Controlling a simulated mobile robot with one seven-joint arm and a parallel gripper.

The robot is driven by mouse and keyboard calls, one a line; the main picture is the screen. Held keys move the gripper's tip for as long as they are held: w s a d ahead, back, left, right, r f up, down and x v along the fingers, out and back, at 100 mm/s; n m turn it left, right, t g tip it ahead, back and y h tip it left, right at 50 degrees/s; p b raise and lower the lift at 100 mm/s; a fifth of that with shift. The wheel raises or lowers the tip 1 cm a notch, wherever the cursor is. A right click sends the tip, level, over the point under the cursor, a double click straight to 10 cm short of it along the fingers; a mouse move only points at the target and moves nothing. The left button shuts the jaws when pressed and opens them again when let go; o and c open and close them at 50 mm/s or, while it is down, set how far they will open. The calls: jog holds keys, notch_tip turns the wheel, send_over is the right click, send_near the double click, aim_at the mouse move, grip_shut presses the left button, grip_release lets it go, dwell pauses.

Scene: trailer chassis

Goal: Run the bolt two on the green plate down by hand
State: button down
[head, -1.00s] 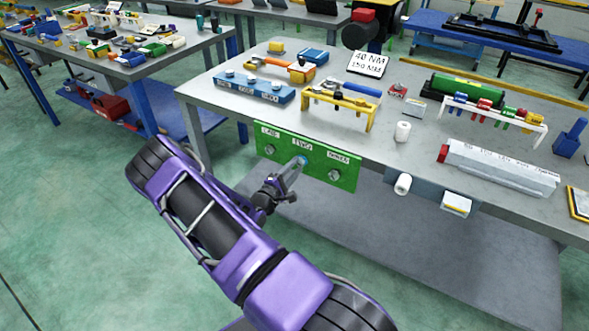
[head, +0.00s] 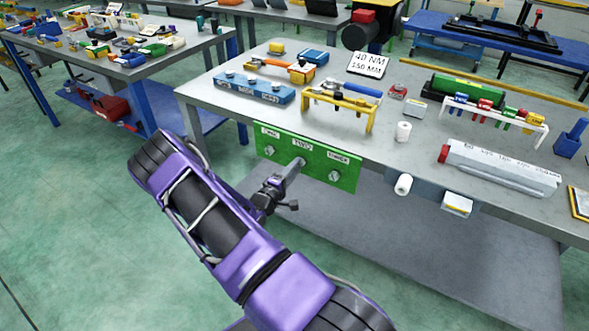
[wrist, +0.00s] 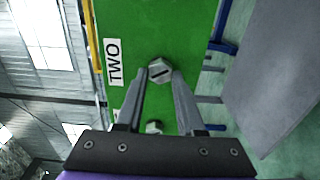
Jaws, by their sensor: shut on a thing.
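The green plate (head: 320,165) hangs upright at the front edge of the workbench, with labelled bolts across it. In the wrist view, bolt two (wrist: 159,69) is a silver hex head with a dark line across it, beside the TWO label (wrist: 114,62) on the plate (wrist: 185,22). My gripper (wrist: 160,75) is shut on bolt two, one fingertip on each side of its head. In the head view my gripper (head: 297,163) meets the plate below the TWO label (head: 301,146) and hides bolt two. The left bolt (head: 269,150) and right bolt (head: 334,176) stand clear.
The workbench (head: 215,100) carries a blue block (head: 253,88), a yellow stand (head: 340,108) and a 40 NM sign (head: 368,65) behind the plate. A white roll (head: 403,184) sticks out right of the plate. Open floor lies to the left.

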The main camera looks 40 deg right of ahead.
jog(key=shift+a+f, duration=0.15)
jog(key=shift+f, duration=0.05)
jog(key=c, duration=0.7)
grip_release()
jog(key=shift+o, duration=0.9)
jog(key=shift+r, duration=0.15)
jog(key=v, duration=1.7)
jog(key=shift+s, duration=0.2)
jog(key=shift+a, duration=0.15)
